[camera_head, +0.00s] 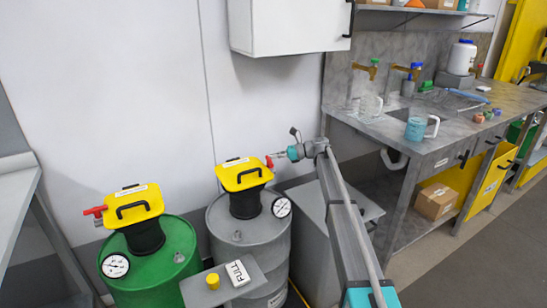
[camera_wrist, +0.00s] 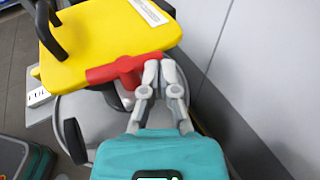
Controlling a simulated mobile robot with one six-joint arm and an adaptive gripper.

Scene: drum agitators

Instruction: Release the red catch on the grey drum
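The grey drum (camera_head: 240,238) stands in the middle of the head view, with a yellow lid unit (camera_head: 244,174) on a black neck. Its red catch (camera_head: 269,161) sticks out at the lid's right side. In the wrist view the red catch (camera_wrist: 118,70) is a T-shaped piece along the edge of the yellow lid (camera_wrist: 105,40). My gripper (camera_head: 281,156) is beside the catch in the head view. In the wrist view the fingers of my gripper (camera_wrist: 161,68) are close together, their tips at the catch's near end. No part of the catch is clearly visible between them.
A green drum (camera_head: 155,265) with its own yellow lid and red catch stands left. A gauge (camera_head: 281,207) sits on the grey drum. A small shelf (camera_head: 220,284) bears a FULL sign (camera_head: 238,273). The wall is close behind; a workbench (camera_head: 440,130) stands right.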

